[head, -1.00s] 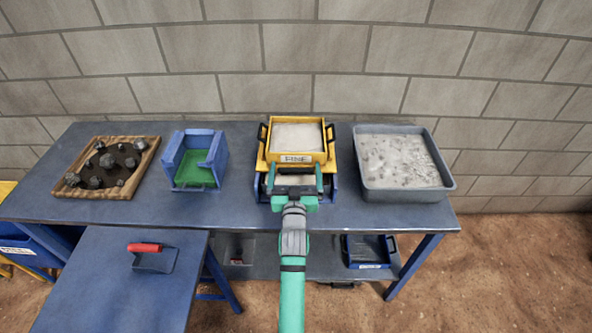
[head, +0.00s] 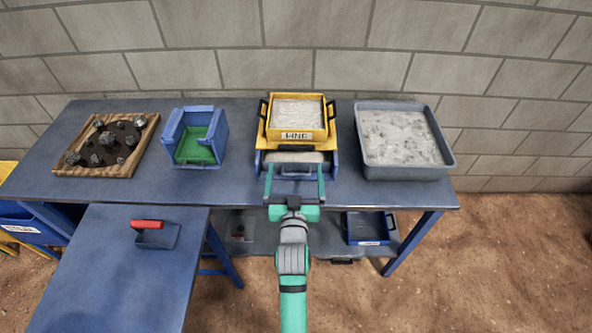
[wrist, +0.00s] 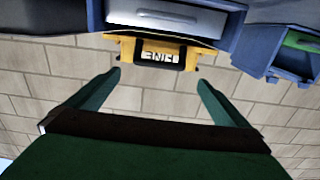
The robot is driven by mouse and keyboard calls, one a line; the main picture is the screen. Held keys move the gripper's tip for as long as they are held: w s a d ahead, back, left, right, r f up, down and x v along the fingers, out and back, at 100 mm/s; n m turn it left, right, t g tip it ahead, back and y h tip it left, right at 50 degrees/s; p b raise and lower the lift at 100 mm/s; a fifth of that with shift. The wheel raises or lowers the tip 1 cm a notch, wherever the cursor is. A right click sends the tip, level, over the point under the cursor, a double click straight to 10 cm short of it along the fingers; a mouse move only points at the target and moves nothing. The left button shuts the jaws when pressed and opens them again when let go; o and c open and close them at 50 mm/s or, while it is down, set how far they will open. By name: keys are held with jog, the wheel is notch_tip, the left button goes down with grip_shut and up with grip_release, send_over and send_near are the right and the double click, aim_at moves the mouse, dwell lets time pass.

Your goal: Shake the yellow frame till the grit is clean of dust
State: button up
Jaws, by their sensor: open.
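The yellow frame (head: 298,138) has a label on its front and black side handles. Pale grey grit (head: 297,112) lies inside it. It rests on a blue stand (head: 262,170) with a pale-filled tray (head: 293,158) below. My gripper (head: 295,170) is open and empty in front of the stand. Its two green fingers are spread apart, short of the yellow frame. In the wrist view the yellow frame (wrist: 160,38) appears upside down beyond the fingers, its label reading FINE. How dusty the grit is, I cannot tell.
A grey tub (head: 405,172) of pale material stands to the right. A blue box with a green floor (head: 195,150) and a wooden tray (head: 75,170) of dark rocks stand to the left. A red-handled scoop (head: 155,235) lies on the lower blue table (head: 120,280).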

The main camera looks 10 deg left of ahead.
aim_at(296, 147)
jog(key=shift+d, duration=0.1)
jog(key=shift+w, duration=0.1)
jog(key=w, duration=0.3)
jog(key=w+a, duration=0.1)
jog(key=w, duration=0.6)
jog(key=shift+w+a, duration=0.25)
jog(key=shift+a, duration=0.15)
